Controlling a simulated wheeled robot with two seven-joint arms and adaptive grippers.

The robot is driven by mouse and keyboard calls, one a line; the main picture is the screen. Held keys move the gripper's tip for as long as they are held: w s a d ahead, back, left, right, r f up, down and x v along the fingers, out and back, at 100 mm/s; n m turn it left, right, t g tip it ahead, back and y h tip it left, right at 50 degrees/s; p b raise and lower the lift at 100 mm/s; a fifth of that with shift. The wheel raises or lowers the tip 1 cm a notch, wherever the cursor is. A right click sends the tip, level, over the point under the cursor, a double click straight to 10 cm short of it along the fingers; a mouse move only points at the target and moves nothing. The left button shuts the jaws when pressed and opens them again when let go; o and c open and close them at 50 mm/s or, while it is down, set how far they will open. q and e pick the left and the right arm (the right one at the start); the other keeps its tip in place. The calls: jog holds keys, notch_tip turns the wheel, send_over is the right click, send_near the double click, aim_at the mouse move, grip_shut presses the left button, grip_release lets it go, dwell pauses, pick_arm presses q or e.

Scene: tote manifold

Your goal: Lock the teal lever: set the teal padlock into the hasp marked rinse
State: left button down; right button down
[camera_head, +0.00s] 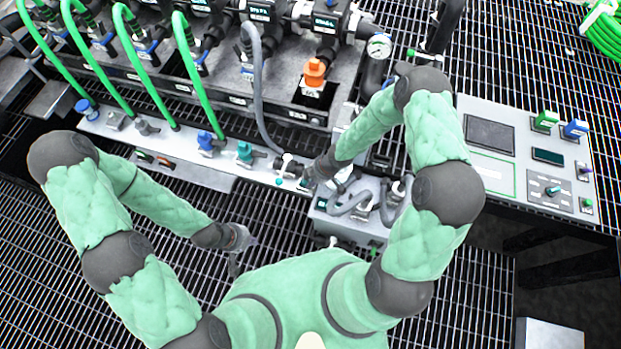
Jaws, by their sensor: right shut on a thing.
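A teal valve lever (245,152) stands on the pale front ledge of the manifold, to the right of a blue one. My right gripper (290,180) is at the right end of that ledge, shut. A small teal thing, which looks like the teal padlock (278,181), shows at its fingertips. The gripper hides most of what it holds. I cannot make out the hasp marked rinse, nor whether the padlock touches a hasp. My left gripper (240,252) hangs low over the floor grating, away from the ledge; its fingers are too small to read.
Green hoses (150,75) and a grey hose (257,90) rise from the ledge. A grey box with hoses (325,215) stands just right of and below my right gripper. A control panel (535,170) is at the right. Open grating lies around my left gripper.

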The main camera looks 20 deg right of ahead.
jog(key=c, duration=0.9)
grip_release()
jog(key=v, duration=0.7)
jog(key=shift+r, duration=0.2)
jog(key=shift+r, duration=0.1)
